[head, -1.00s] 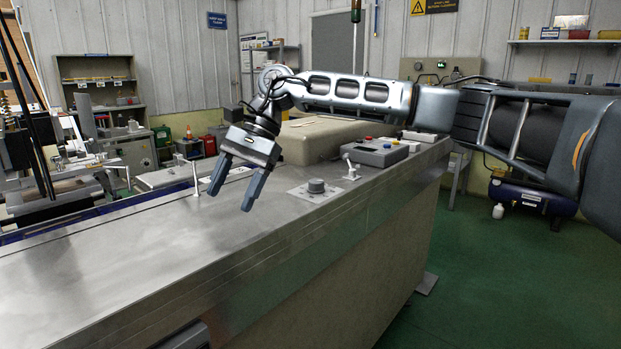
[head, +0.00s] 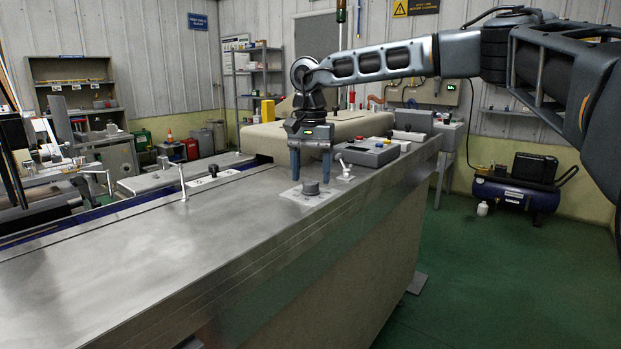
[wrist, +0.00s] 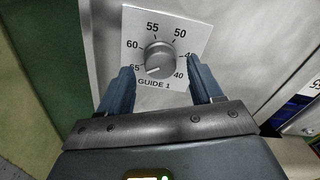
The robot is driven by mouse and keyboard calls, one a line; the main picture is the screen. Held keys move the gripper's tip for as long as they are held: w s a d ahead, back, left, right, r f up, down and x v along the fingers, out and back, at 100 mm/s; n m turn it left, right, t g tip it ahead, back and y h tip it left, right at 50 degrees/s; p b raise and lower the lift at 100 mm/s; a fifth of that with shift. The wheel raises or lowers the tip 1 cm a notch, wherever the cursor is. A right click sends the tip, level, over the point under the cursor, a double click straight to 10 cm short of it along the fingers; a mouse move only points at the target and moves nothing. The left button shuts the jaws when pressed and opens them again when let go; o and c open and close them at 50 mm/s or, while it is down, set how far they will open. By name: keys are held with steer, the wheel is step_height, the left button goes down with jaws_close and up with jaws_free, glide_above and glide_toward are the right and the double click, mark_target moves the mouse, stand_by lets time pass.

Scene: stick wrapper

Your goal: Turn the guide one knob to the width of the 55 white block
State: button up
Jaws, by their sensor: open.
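The guide one knob (wrist: 158,58) is a round grey knob on a white square plate (wrist: 190,22) marked GUIDE 1, with numbers from 40 to 65. A light mark on the knob appears to point toward the lower left, near 65. In the head view the knob (head: 311,188) stands on the steel bench top. My gripper (head: 311,170) is open, pointing down just above and behind the knob. In the wrist view its fingers (wrist: 162,76) stand left and right below the knob, apart from it. I cannot make out the 55 white block.
A small lever switch (head: 345,170) and a grey control box (head: 367,154) with coloured buttons are to the right of the knob. A thin upright post (head: 183,182) stands at left. The bench top (head: 130,250) is clear in front.

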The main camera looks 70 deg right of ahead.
steer(key=shift+f, duration=0.8)
steer(key=shift+c, duration=0.4)
steer(key=c, duration=1)
